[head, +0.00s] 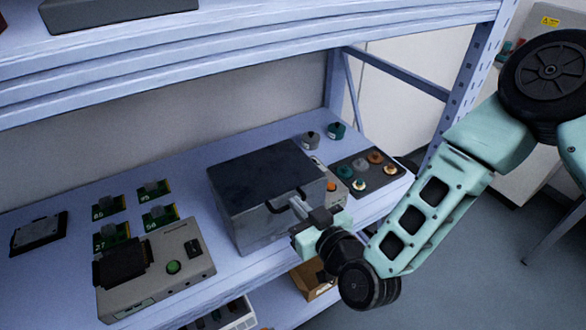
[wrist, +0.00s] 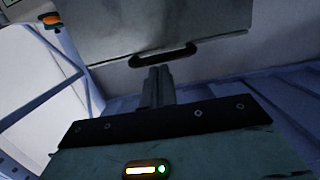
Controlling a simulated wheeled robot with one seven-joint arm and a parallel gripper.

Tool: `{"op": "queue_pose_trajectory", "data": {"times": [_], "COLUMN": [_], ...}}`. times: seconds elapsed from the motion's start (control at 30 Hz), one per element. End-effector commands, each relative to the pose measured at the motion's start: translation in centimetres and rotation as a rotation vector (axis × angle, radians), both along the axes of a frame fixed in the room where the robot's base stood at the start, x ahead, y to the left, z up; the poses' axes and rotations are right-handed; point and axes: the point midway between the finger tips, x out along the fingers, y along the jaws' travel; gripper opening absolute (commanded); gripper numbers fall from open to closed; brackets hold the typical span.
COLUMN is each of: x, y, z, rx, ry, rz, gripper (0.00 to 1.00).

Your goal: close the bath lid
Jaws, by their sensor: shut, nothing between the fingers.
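The bath is a grey box (head: 252,228) standing on the shelf in the middle of the head view. Its dark lid (head: 262,172) lies flat over the top, with no clear gap seen along its edge. A black handle (wrist: 165,56) sits at the edge of the grey front panel (wrist: 165,28) in the wrist view. My gripper (head: 297,204) is at the front right of the bath, beside the handle. In the wrist view its fingers (wrist: 158,74) are together and empty, their tips close to the handle. I cannot tell whether they touch it.
A grey device with a green button (head: 172,267) and several green boards (head: 158,217) stand left of the bath. A dark tray of coloured knobs (head: 368,174) and two small bottles (head: 311,140) stand to its right. An upper shelf (head: 250,45) overhangs the bench.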

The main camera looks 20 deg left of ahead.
Motion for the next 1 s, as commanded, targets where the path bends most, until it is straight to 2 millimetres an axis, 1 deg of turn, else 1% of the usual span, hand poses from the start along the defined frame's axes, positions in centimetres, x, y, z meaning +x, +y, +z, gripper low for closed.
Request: {"op": "queue_pose_trajectory", "data": {"times": [0.03, 0.3, 0.47, 0.57, 0.77, 0.9, 1.0], "x": [-0.2, -0.3, -1.4, -2.6, -5.6, -7.7, -8.2], "y": [-0.3, -0.5, -1.7, -3.0, -6.5, -8.9, -9.5], "z": [-0.9, -1.1, -1.0, -0.5, 0.6, 1.8, 2.5], "rx": [-0.017, -0.023, -0.023, -0.019, -0.011, -0.010, -0.007], "ry": [0.015, 0.019, 0.017, 0.013, 0.009, 0.009, 0.007], "rz": [0.001, 0.000, 0.001, 0.003, 0.003, 0.003, 0.000], "gripper": [0.00, 0.00, 0.00, 0.00, 0.00, 0.00, 0.00]}}
